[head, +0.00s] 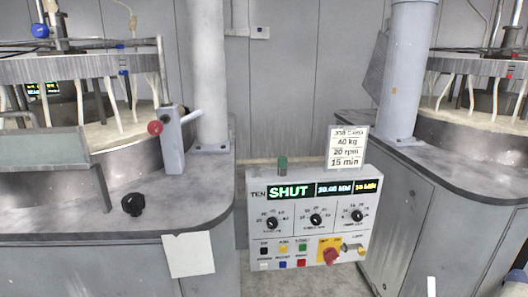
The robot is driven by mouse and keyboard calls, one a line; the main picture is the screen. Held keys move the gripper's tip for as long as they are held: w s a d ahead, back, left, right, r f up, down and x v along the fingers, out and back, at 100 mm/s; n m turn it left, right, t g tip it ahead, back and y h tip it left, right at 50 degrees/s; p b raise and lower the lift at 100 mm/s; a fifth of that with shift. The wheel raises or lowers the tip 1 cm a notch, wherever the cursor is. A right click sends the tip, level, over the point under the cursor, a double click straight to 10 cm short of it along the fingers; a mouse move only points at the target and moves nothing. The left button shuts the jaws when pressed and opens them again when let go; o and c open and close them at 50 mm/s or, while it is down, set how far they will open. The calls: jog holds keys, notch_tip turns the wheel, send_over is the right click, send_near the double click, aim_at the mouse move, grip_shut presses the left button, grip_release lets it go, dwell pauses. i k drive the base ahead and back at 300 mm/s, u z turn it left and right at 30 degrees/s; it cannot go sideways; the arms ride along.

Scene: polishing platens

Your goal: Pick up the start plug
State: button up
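A small green cylinder (282,162) stands upright on the top edge of the control box (296,210), left of a white card; it may be the start plug, but no label on it can be read. A black knob-like piece (132,204) lies on the left machine's grey top, near its front edge. My gripper is not in view.
The box has a "SHUT" display (290,192), knobs, several buttons and a red stop knob (331,256). The card (347,149) reads 40 kg, 20 rpm, 15 min. A red-balled lever (155,127) stands at left. Grey columns (406,70) flank the box.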

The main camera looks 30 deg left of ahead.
aim_at(282, 160)
jog(key=u, duration=0.85)
jog(key=i, duration=1.5)
jog(key=u, duration=0.95)
